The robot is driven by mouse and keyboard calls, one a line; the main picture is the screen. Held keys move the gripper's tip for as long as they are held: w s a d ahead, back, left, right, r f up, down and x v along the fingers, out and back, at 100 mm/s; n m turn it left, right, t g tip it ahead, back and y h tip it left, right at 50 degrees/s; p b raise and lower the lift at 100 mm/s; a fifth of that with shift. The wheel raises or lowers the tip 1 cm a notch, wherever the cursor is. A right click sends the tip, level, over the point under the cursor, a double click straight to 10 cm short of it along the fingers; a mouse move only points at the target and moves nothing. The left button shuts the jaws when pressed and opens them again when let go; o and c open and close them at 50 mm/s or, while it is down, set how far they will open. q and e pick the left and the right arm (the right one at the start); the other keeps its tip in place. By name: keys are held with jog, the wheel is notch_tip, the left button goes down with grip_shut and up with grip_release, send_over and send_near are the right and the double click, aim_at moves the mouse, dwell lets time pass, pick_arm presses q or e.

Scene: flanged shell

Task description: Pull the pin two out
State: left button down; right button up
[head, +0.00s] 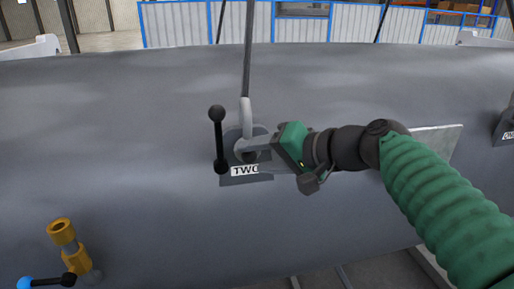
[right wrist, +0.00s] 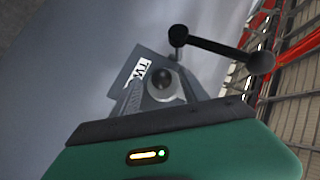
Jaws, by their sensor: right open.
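Pin two shows as a black bar handle with a ball at each end (head: 218,140), standing upright at the left side of a grey bracket marked TWO (head: 246,179) on the big shell. In the right wrist view the handle (right wrist: 222,49) lies beyond the bracket (right wrist: 122,66). A grey hook or shackle (head: 245,116) on a hanging cable meets the bracket. My right gripper (head: 254,155) is open at the bracket, coming from the right, with its fingers around a round grey end (right wrist: 163,84). Whether they touch it I cannot tell. My left gripper is out of view.
The grey shell (head: 120,130) fills most of the head view. A yellow fitting (head: 62,238) and a bar with blue and black balls (head: 45,281) are at lower left. Another bracket (head: 505,128) is at the right edge. Blue-framed fencing (head: 180,24) stands behind.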

jog(key=shift+a+f, duration=0.15)
jog(key=shift+a, duration=0.2)
jog(key=shift+w, duration=0.1)
grip_shut()
jog(key=shift+s+d+f+b, duration=0.1)
jog(key=shift+s+d+b, duration=0.05)
jog(key=shift+s+b, duration=0.3)
jog(key=s+d+b, duration=0.2)
jog(key=s+b, duration=0.3)
jog(key=s, duration=0.4)
jog(key=shift+s, duration=0.35)
dwell(0.4)
